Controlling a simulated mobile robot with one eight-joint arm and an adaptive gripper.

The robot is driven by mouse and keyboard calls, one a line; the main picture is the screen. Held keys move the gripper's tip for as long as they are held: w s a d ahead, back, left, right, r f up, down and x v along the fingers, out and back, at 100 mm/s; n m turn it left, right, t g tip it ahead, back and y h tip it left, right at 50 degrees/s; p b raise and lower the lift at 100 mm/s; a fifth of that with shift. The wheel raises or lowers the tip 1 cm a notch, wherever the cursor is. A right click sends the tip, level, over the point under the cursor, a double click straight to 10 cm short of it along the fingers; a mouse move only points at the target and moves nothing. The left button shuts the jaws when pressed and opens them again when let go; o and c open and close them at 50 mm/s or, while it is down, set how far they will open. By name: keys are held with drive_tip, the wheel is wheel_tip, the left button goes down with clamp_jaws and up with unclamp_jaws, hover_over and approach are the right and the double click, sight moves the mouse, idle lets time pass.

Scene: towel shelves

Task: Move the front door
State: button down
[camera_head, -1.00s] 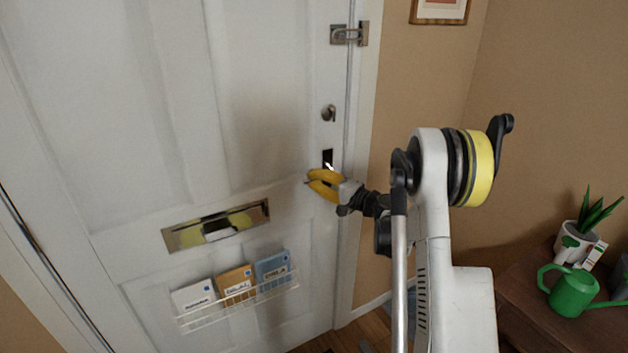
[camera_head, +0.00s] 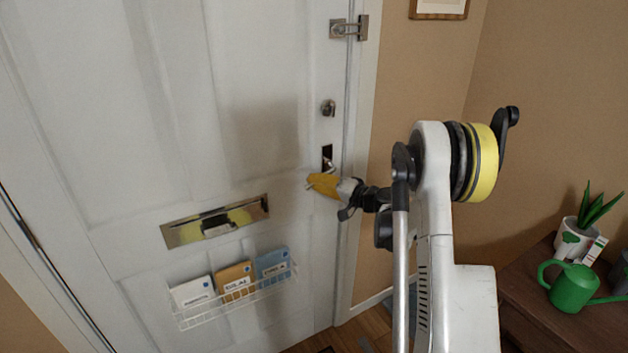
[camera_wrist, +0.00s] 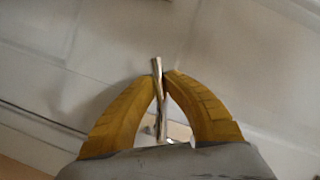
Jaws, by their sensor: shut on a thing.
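The white front door (camera_head: 240,90) fills the left of the head view and looks closed or nearly so; I cannot tell whether a narrow gap shows at its right edge. Its handle sits on a dark plate (camera_head: 327,156) near the right edge. My gripper (camera_head: 312,182) is at this handle, its yellow fingers pointing left. In the wrist view my gripper (camera_wrist: 163,78) has both yellow fingers closed on the metal handle (camera_wrist: 158,97), which runs between them. The fingers partly hide the handle in the head view.
Above the handle are a round lock (camera_head: 328,108) and a latch (camera_head: 350,28) at the frame. A mail slot (camera_head: 180,236) and a wire rack (camera_head: 240,305) with envelopes are on the door. A wooden cabinet (camera_head: 530,290) with a green watering can (camera_head: 573,288) stands right.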

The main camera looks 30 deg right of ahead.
drive_tip(key=shift+d+f+n+g+h, duration=0.2)
drive_tip(key=shift+d+f+n+h, duration=0.1)
drive_tip(key=shift+f+n, duration=0.35)
drive_tip(key=shift+d+f+n+g+h, duration=0.2)
drive_tip(key=shift+d+f+n+h, duration=0.15)
drive_tip(key=shift+n, duration=0.4)
drive_tip(key=shift+a+f, duration=0.1)
drive_tip(key=s+b, duration=0.1)
drive_tip(key=s, duration=0.8)
drive_tip(key=shift+a, duration=0.45)
drive_tip(key=c, duration=1.4)
unclamp_jaws()
